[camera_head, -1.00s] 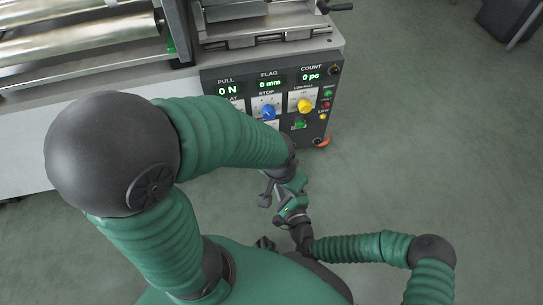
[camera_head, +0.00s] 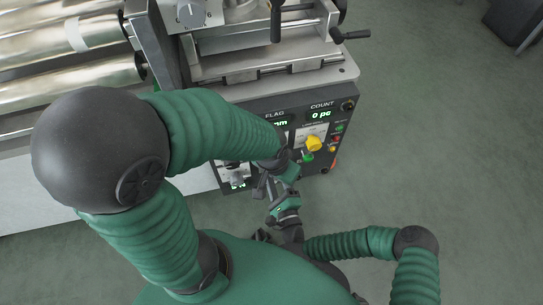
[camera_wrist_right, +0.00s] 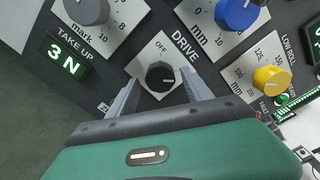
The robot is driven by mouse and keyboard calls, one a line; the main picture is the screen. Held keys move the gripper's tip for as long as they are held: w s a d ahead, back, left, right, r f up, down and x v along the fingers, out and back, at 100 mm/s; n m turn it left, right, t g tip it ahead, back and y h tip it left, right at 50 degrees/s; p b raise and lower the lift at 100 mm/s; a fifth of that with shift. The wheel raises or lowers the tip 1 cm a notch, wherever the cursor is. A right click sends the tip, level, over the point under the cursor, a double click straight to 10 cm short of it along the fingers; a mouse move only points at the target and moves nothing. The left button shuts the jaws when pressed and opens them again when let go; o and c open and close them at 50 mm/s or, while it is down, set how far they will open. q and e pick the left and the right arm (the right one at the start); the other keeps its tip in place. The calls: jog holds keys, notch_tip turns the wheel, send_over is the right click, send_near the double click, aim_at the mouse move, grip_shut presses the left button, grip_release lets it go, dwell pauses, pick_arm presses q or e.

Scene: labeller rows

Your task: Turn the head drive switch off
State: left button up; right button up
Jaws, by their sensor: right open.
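In the head view the switch is hidden behind my arms. My left arm (camera_head: 215,130) reaches across the panel's lower left; its gripper's fingers cannot be made out among the crowded hands.
A grey knob (camera_wrist_right: 87,10), a blue knob (camera_wrist_right: 237,14) and a yellow knob (camera_wrist_right: 271,79) surround the switch. A take-up display (camera_wrist_right: 64,55) reads 3 N. The machine's steel rollers (camera_head: 60,60) are at upper left.

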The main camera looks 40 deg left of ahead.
jog(key=shift+w+a, duration=0.25)
jog(key=shift+a, duration=0.2)
jog(key=shift+d+r, duration=0.15)
jog(key=shift+d, duration=0.15)
jog(key=shift+c, duration=1.8)
jog(key=shift+s+a, duration=0.1)
jog(key=shift+a, duration=0.1)
grip_shut()
pick_arm(q)
jog(key=shift+w+a+r, duration=0.15)
jog(key=shift+w+a, duration=0.05)
